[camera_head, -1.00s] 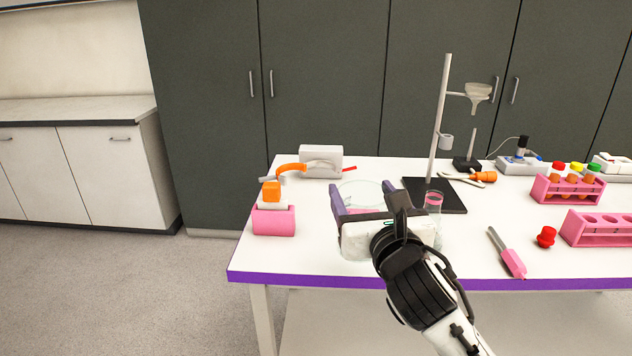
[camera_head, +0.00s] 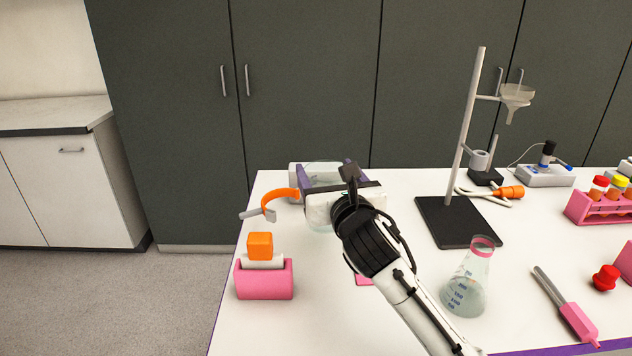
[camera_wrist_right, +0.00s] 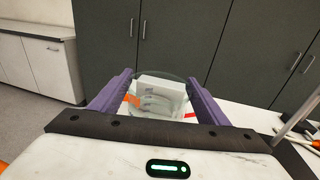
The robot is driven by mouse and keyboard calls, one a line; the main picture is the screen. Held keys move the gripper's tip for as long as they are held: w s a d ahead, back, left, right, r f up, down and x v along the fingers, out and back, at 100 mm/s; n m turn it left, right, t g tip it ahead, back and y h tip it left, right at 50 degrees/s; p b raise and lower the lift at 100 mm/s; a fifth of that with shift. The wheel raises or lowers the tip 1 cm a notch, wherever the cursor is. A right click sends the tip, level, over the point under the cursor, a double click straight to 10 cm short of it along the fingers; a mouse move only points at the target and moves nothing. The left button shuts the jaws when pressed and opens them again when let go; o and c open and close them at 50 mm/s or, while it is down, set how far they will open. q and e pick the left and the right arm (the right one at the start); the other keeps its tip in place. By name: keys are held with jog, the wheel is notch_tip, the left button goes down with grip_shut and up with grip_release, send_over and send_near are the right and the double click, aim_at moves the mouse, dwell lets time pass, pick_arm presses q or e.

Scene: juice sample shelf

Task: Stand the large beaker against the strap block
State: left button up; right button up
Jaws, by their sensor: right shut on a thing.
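The large beaker (camera_head: 325,178) is clear glass and sits between the purple fingers of my right gripper (camera_head: 327,170), which is shut on it. It also shows in the wrist view (camera_wrist_right: 183,84), its rim looking roughly level. The strap block, a white block (camera_head: 295,171) with an orange strap (camera_head: 280,196), stands at the back left of the table, partly hidden behind the beaker and gripper. In the wrist view the white block (camera_wrist_right: 158,90) shows through the glass. I cannot tell whether beaker and block touch, or whether the beaker rests on the table. My left gripper is out of view.
A pink holder with an orange-topped piece (camera_head: 263,278) stands at the front left. A conical flask (camera_head: 466,290) and a black-based stand (camera_head: 455,222) are right of my arm. A pink-handled tool (camera_head: 575,320) lies farther right. The table's left edge is close.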

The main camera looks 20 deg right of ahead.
aim_at(322, 174)
jog(key=w, duration=0.1)
jog(key=w+f, duration=0.1)
jog(key=w, duration=0.1)
jog(key=w+f, duration=0.1)
jog(key=w, duration=0.1)
jog(key=shift+w+d+f, duration=0.1)
jog(key=shift+d+f, duration=0.15)
jog(key=shift+w+f+b, duration=0.25)
jog(key=shift+w+f, duration=0.3)
jog(key=shift+w, duration=0.2)
jog(key=shift+w+f+b, duration=0.25)
jog(key=shift+w+f, duration=0.3)
jog(key=shift+w, duration=0.2)
jog(key=shift+f, duration=0.15)
jog(key=o, duration=1.8)
jog(key=shift+d+f, duration=0.1)
jog(key=shift+s, duration=0.2)
jog(key=s, duration=0.7)
jog(key=s+a+r, duration=0.1)
jog(key=s, duration=0.3)
jog(key=shift+s, duration=0.3)
